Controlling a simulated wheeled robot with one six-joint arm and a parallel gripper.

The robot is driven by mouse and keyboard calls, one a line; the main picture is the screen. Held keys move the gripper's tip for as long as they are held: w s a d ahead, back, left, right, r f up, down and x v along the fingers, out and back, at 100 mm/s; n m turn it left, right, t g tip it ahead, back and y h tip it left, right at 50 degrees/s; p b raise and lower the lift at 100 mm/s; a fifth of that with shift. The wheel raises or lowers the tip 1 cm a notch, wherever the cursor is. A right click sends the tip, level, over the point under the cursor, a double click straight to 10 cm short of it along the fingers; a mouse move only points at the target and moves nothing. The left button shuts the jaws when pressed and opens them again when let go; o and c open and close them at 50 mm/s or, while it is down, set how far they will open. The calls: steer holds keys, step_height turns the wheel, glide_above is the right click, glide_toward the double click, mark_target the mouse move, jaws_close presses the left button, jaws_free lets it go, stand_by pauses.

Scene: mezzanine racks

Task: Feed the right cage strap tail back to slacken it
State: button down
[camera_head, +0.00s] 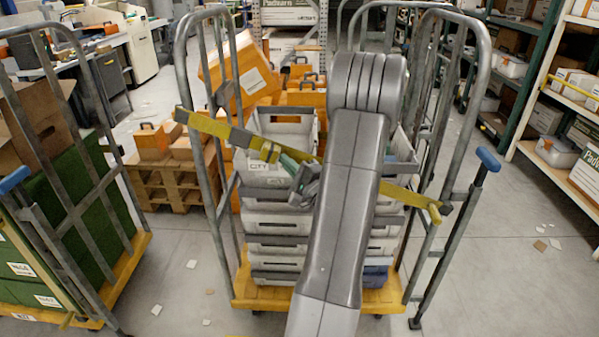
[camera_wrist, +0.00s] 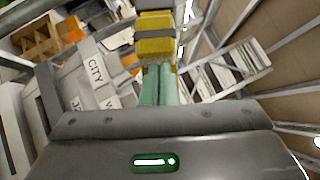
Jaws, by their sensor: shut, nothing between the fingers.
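The yellow strap (camera_head: 210,125) runs across the front of the right cage (camera_head: 213,165). It slopes down from the left post, passes behind my arm, and comes out at the right (camera_head: 405,195) to end at the right post. A dark buckle (camera_head: 241,137) sits on its left part. My gripper (camera_head: 280,154) is shut and empty, its teal fingers at the strap just right of the buckle. In the wrist view the shut fingers (camera_wrist: 158,72) point at yellow strap pieces (camera_wrist: 155,46) with a grey band between them. I cannot tell if they touch. My arm hides the strap's middle.
Grey crates (camera_head: 268,218) marked CITY stand stacked in the cage on its yellow base (camera_head: 262,294). Another cage (camera_head: 95,195) with green boxes stands at left. A blue-tipped lever (camera_head: 488,158) sticks out at right. Open floor lies right, with paper scraps.

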steer(key=shift+a+r, duration=0.15)
steer(key=shift+r, duration=0.05)
steer(key=w+d+f+b+v, duration=0.1)
steer(key=b+v, duration=0.4)
steer(key=v, duration=0.8)
steer(key=shift+w+d, duration=0.55)
steer(key=s+a+p+x, duration=0.2)
steer(key=p+x, duration=0.2)
steer(key=x, duration=0.8)
steer(key=shift+w+a+r+p, duration=0.25)
steer(key=shift+r+p, duration=0.15)
steer(key=shift+r, duration=0.1)
